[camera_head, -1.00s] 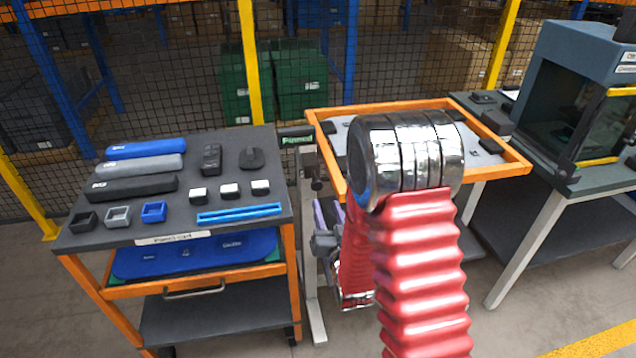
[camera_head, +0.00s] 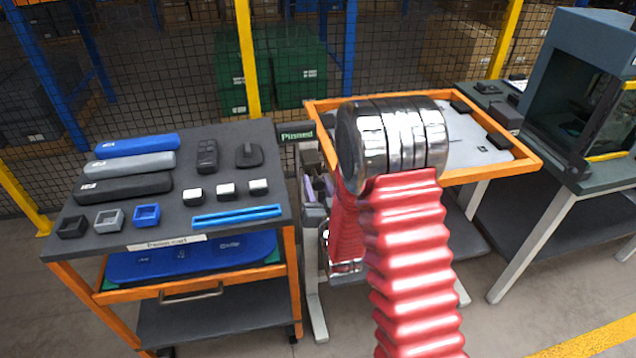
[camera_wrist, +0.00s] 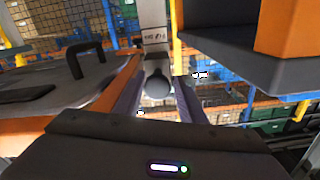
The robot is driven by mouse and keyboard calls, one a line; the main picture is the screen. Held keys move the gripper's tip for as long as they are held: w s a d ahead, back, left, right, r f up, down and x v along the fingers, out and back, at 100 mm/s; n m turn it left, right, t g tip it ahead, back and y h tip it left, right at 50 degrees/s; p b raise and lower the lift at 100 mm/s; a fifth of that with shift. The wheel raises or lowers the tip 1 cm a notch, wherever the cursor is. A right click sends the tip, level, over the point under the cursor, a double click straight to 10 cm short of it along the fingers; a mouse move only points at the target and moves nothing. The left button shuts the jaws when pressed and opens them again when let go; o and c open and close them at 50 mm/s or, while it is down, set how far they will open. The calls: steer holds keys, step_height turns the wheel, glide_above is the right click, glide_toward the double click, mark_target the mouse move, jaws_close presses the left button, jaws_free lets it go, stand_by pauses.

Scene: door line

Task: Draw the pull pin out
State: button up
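A dark round knob (camera_wrist: 158,86), which looks like the pull pin's handle, sits in front of a pale upright post (camera_wrist: 154,25) in the wrist view. My gripper (camera_wrist: 158,92) has its two purple fingers apart, one on each side of the knob. I cannot tell whether either finger touches it. In the head view my gripper (camera_head: 316,188) is small beside the post, below a sign reading "Pinned" (camera_head: 297,135). The pin's shaft is hidden in both views, and the knob cannot be made out clearly in the head view.
A dark-topped cart (camera_head: 140,212) with several blocks and bars stands on the left. An orange-rimmed tray table (camera_head: 530,160) stands right of the post, behind my red arm. A bench with a glass-fronted machine (camera_head: 570,95) is at far right. Mesh fencing runs behind.

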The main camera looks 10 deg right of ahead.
steer(key=shift+d, duration=0.1)
steer(key=shift+d, duration=0.1)
jaws_close()
stand_by(0.4)
